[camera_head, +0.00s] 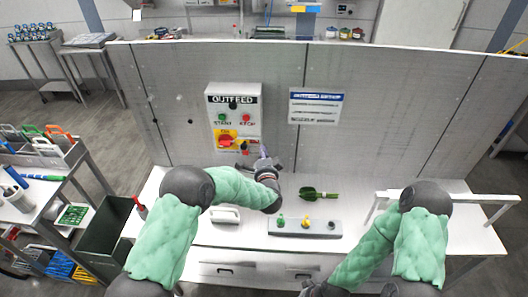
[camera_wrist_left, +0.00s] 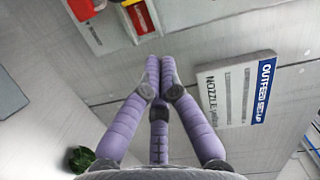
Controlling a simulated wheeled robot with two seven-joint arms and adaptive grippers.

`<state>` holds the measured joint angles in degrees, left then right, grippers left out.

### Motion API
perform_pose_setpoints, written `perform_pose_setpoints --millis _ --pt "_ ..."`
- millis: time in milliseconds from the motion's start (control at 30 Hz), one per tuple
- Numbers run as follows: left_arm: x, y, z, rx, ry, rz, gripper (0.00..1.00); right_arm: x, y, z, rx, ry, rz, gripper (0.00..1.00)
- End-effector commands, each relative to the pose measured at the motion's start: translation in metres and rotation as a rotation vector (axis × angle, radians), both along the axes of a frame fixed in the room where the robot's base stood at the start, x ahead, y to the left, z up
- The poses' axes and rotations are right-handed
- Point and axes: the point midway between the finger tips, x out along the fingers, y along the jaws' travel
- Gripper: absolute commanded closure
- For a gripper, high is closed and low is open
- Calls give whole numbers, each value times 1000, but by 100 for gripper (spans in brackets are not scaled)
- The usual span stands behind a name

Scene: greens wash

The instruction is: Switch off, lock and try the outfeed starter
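The outfeed starter (camera_head: 252,97) is a pale box on the upright panel. It has a green START button (camera_head: 222,118), a red STOP button (camera_head: 246,118) and a red rotary handle (camera_head: 226,140) on a yellow plate. I cannot tell the handle's position. A small red and black item (camera_head: 245,146) shows right of the handle; I cannot tell what it is. My left gripper (camera_head: 264,152) is just below and right of the box. In the left wrist view its purple fingers (camera_wrist_left: 159,68) meet at the tips, with nothing visible between them. My right gripper (camera_head: 312,289) is mostly cut off at the bottom.
A white sign (camera_head: 315,106) hangs right of the starter. On the white table (camera_head: 365,240) are a grey block (camera_head: 293,232) with green, yellow and black knobs, a green scoop-like thing (camera_head: 318,193) and a white item (camera_head: 225,215). A dark bin (camera_head: 103,229) stands at left.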

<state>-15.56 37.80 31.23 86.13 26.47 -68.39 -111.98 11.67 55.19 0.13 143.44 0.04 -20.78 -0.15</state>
Motion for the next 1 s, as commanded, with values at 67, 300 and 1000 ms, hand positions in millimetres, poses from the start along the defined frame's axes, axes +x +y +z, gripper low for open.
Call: perform_pose_setpoints --millis 67,300,1000 --pt "-12 -2 1 0 1 -2 100 0 0 0 0 1 1 55" --pt "-49 -8 2 1 1 -3 100 0 1 -1 0 0 2 55" --pt "-89 -14 3 0 0 0 100 0 0 -1 0 1 1 55"
